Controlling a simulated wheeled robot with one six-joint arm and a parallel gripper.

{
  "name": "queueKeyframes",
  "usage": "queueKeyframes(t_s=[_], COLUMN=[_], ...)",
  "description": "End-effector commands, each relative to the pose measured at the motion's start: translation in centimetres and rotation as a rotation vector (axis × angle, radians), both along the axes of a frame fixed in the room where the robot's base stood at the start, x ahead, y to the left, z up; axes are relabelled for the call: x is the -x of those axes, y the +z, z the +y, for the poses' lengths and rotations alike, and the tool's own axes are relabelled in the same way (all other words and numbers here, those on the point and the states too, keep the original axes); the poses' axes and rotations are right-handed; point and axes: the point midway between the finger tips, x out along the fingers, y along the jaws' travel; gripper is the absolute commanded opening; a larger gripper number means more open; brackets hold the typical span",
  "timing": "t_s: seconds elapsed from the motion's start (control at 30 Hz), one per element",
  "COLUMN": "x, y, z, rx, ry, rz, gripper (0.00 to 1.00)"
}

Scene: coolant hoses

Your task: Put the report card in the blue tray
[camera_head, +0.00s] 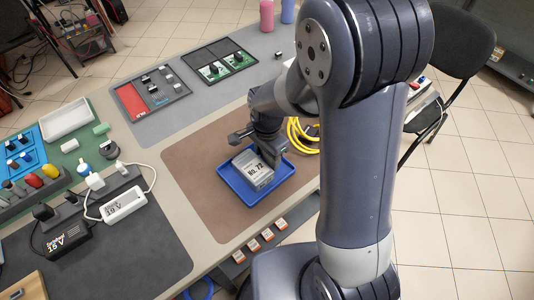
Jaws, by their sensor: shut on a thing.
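The report card (251,167) is a grey-white card with dark print reading like "No. 72". The blue tray (242,199) lies on the brown mat near the table's front edge. The card is over the tray's inside area, tilted, with its upper edge at my gripper. My gripper (269,156) is shut on the card and points down above the tray. My arm hides part of the gripper. I cannot tell whether the card touches the tray floor.
A yellow coiled hose (299,137) lies just right of the tray. A white adapter (123,205) and a black adapter (68,240) lie to the left. A grey board with a red patch (131,101) is behind. The brown mat (190,160) left of the tray is clear.

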Motion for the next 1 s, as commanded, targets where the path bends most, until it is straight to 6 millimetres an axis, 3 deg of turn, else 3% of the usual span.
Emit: queueKeyframes(t_s=[0.33,0.37,0.6,0.87,1.0], x=[0.0,0.0,0.0,0.0,-0.1], y=[-0.5,-0.3,-0.3,-0.1,0.9], z=[0.0,0.0,0.0,0.0,0.0], rx=[-0.001,-0.001,-0.001,-0.001,-0.001], ry=[0.000,0.000,0.000,0.000,0.000], rz=[-0.001,-0.001,-0.001,-0.001,-0.004], gripper=[0.27,0.54,0.73,0.73,0.73])
